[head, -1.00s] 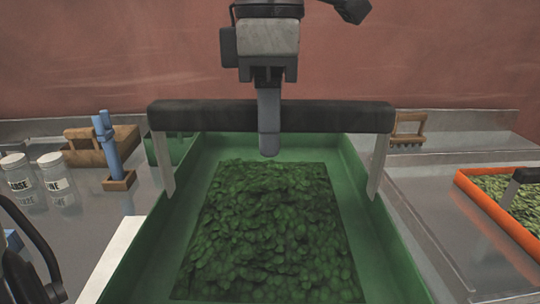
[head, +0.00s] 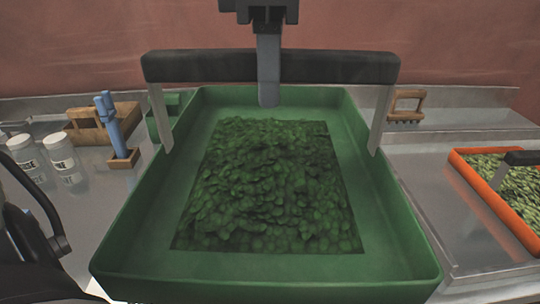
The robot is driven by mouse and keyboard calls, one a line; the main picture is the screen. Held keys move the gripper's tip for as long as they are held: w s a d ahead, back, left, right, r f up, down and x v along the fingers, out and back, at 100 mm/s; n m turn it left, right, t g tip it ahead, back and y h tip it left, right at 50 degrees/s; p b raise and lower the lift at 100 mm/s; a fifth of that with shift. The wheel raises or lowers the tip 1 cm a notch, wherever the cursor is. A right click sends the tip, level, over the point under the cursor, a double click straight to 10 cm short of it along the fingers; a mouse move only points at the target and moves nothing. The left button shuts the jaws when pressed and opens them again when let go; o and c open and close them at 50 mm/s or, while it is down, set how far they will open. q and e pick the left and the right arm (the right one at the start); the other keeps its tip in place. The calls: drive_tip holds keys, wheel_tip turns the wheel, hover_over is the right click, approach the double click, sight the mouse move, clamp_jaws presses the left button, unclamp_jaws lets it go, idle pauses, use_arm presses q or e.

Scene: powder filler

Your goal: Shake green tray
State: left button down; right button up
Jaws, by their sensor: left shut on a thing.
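The green tray (head: 393,215) is a large deep box in the middle of the head view, holding a mound of dark green leaves (head: 270,185). A thick black handle bar (head: 200,67) spans it on two pale side arms. My left gripper (head: 268,82) comes down from the top of the view and is shut on the middle of this bar. One grey finger shows in front of the bar; the other is hidden behind it. The tray looks close to level, with its front wall in view. My right gripper is not in view.
At right an orange tray (head: 493,200) of pale green leaves has its own black handle. A wooden rack (head: 405,107) stands at the back right. At left are two labelled jars (head: 60,152), a blue tool (head: 112,125) and a wooden box (head: 90,128) on the metal counter.

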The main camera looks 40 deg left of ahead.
use_arm(q)
wheel_tip(320, 180, up, 2)
drive_tip(key=shift+p, duration=0.35)
drive_tip(key=shift+a, duration=0.1)
drive_tip(key=shift+a, duration=2.45)
drive_tip(key=d, duration=0.5)
drive_tip(key=shift+d, duration=0.15)
